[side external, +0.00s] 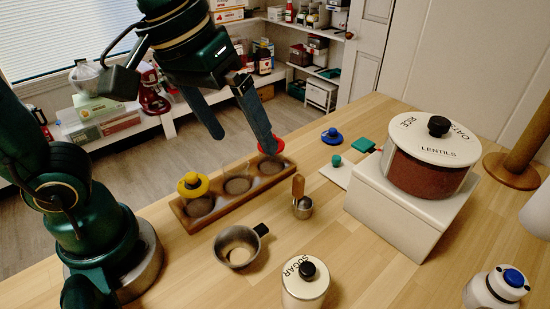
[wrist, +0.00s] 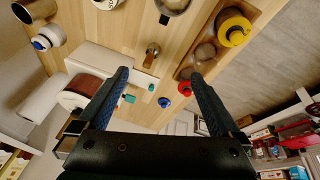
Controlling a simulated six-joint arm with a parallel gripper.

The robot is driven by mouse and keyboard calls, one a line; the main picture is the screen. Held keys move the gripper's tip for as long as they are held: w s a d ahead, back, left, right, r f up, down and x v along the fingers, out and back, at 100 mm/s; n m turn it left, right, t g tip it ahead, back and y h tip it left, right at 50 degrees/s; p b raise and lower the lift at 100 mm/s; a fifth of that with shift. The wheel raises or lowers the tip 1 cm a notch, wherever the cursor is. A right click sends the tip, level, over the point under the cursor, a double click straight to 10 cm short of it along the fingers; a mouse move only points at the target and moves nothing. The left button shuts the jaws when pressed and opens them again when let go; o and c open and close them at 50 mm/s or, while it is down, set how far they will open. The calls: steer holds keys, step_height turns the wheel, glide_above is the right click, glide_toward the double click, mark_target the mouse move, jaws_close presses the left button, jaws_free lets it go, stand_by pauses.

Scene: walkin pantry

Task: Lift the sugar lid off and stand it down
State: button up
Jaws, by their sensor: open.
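The sugar jar (side external: 304,292) is a white canister marked SUGAR at the front of the table in the side view. Its white lid (side external: 292,273) with a black knob (side external: 307,270) sits on top. My gripper (side external: 245,140) is open and empty, high over the far side of the wooden tray, well away from the sugar jar. Its two fingers are wide apart in the wrist view (wrist: 159,75). One finger overlaps the red lid (side external: 271,145) in the side view; contact cannot be told. In the wrist view, a white thing at the top edge is cut off and may be the jar.
The wooden tray (side external: 220,208) has round wells and a yellow-knobbed piece (side external: 193,184). A metal cup (side external: 239,246) and a scoop (side external: 302,207) stand near the jar. A large lentils canister (side external: 427,172) sits on a white box (side external: 395,213). Bare wood lies right of the jar.

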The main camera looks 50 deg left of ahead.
mark_target(308, 268)
steer(key=d+f+m+g, duration=0.1)
steer(key=d+f, duration=0.1)
steer(key=d, duration=0.3)
steer(key=d+f+m+g, duration=0.1)
steer(key=d+f, duration=0.2)
steer(key=d, duration=0.1)
steer(key=d+f+m+g, duration=0.1)
steer(key=d+f, duration=0.2)
steer(key=d, duration=0.2)
steer(key=shift+s+d+g+y, duration=0.3)
steer(key=shift+s+g+y, duration=0.05)
steer(key=shift+g+y, duration=0.05)
steer(key=shift+s+f, duration=0.1)
steer(key=shift+f, duration=2.35)
steer(key=c, duration=1.2)
